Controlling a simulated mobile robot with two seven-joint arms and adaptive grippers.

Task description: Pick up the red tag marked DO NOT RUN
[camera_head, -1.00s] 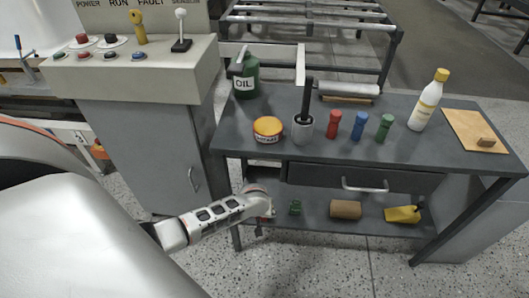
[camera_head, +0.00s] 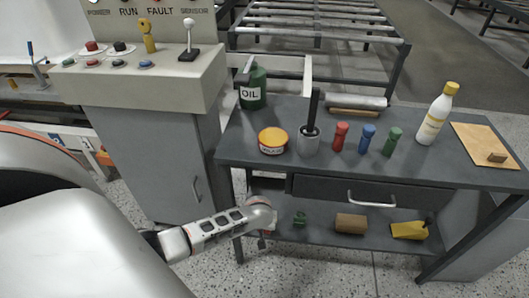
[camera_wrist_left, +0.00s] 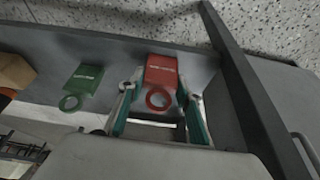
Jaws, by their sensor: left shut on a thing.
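The red tag (camera_wrist_left: 161,72) shows in the left wrist view as a flat plate with a ring at its near end and small, unreadable lettering. My left gripper (camera_wrist_left: 160,86) has a finger on either side of it and is shut on it. In the head view my left arm reaches to the left end of the cart's lower shelf (camera_head: 330,232); its wrist hides the fingers and red tag. A green tag (camera_wrist_left: 84,82) of the same shape lies beside the red one, and also shows in the head view (camera_head: 299,219). My right gripper is not in view.
A brown block (camera_head: 351,223) and a yellow item (camera_head: 408,230) lie farther right on the lower shelf. A drawer (camera_head: 365,190) hangs above it. The cart top (camera_head: 270,180) holds an oil can (camera_head: 252,90), bottles and a tin. A control cabinet (camera_head: 155,150) stands left.

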